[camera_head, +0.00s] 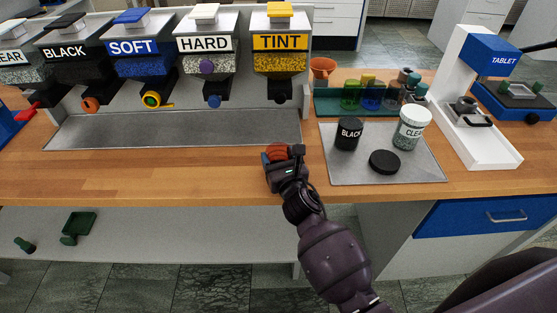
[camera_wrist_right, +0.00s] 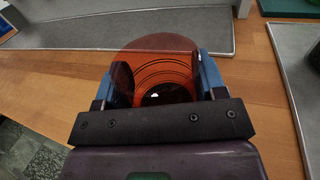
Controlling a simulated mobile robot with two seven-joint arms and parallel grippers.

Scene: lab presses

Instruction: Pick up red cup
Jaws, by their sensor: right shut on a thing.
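The red cup (camera_head: 277,151) shows orange-red at the tip of my right gripper (camera_head: 281,158), over the front part of the wooden bench in the head view. In the right wrist view the cup (camera_wrist_right: 155,62) is see-through orange-red, with its round opening facing the camera. My right gripper (camera_wrist_right: 163,85) has a finger on each side of it and is shut on it. I cannot tell whether the cup touches the bench. My left gripper is not in view.
A grey mat (camera_head: 410,170) to the right holds a black jar (camera_head: 349,134), a clear-labelled jar (camera_head: 411,130) and a black lid (camera_head: 384,161). Labelled dispensers stand behind a grey tray (camera_head: 180,129) at the left. An orange funnel-like cup (camera_head: 322,70) stands farther back.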

